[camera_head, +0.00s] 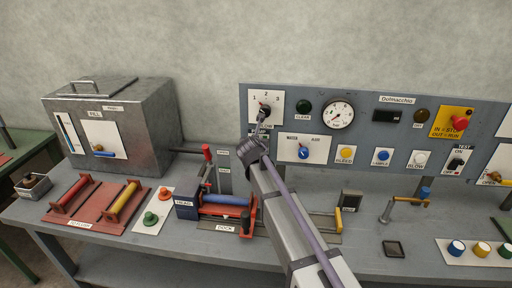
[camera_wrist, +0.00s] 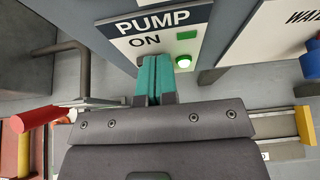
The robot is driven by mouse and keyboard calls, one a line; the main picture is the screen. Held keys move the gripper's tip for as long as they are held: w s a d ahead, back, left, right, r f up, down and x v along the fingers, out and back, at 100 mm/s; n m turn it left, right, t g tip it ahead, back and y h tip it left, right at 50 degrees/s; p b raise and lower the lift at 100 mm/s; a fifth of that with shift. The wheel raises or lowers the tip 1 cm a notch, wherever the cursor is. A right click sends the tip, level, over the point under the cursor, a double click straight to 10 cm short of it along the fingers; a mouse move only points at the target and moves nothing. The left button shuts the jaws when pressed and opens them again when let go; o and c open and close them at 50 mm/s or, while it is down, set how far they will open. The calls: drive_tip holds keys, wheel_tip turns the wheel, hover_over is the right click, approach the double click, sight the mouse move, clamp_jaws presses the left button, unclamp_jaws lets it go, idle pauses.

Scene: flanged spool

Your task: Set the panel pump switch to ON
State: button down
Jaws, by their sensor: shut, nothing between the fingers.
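The pump switch plate (camera_wrist: 165,22) shows in the wrist view at top centre, with the words PUMP and ON. A green square and a bright green round lamp (camera_wrist: 183,61) are at its right. My gripper (camera_wrist: 155,64) has its teal fingers shut together with nothing between them, and they overlap the plate just under ON. The switch lever itself is not seen; the fingers and gripper body cover that part. I cannot tell whether the fingers touch it. In the head view my arm reaches up to the panel (camera_head: 365,95), and my gripper hides most of the pump plate.
A numbered rotary selector (camera_head: 264,107) sits just above my gripper, and a blue knob (camera_head: 303,153) to its right. A gauge (camera_head: 338,115) and several buttons share the panel. On the bench below stand a dock with a blue roller (camera_head: 226,200) and a red-handled lever (camera_head: 207,153).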

drive_tip(key=shift+s, duration=0.1)
drive_tip(key=shift+r+p, duration=0.75)
drive_tip(key=shift+p, duration=0.1)
drive_tip(key=r+p+v, duration=0.1)
drive_tip(key=p+v, duration=0.6)
drive_tip(key=v, duration=0.6)
drive_tip(key=shift+w+r, duration=0.25)
drive_tip(key=shift+w, duration=0.15)
